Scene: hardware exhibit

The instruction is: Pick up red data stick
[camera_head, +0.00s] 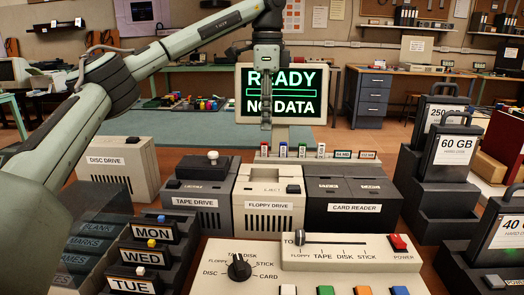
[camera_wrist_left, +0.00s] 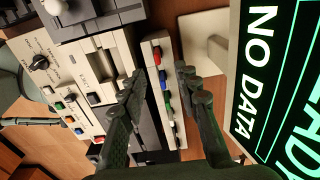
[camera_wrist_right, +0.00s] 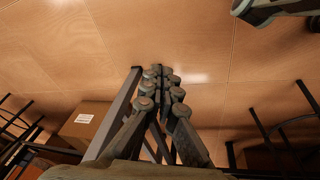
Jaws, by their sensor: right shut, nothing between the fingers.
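A row of small data sticks with coloured tops stands upright in a pale holder (camera_head: 345,155) below the screen. In the left wrist view, a red data stick (camera_wrist_left: 157,54) is near the top of the row, with blue and green ones beside it. My left gripper (camera_head: 266,118) points down above the rack's left part. In the left wrist view it (camera_wrist_left: 162,84) is open and empty, its fingers either side of the row. My right gripper (camera_wrist_right: 163,74) is shut and empty.
The screen (camera_head: 280,93) reading "READY / NO DATA" stands close behind the rack. The floppy drive (camera_head: 268,222), tape drive (camera_head: 192,213) and card reader (camera_head: 352,212) stand in front. Hard disks (camera_head: 450,148) stand at the right. A cardboard box (camera_wrist_right: 85,125) is near my right gripper.

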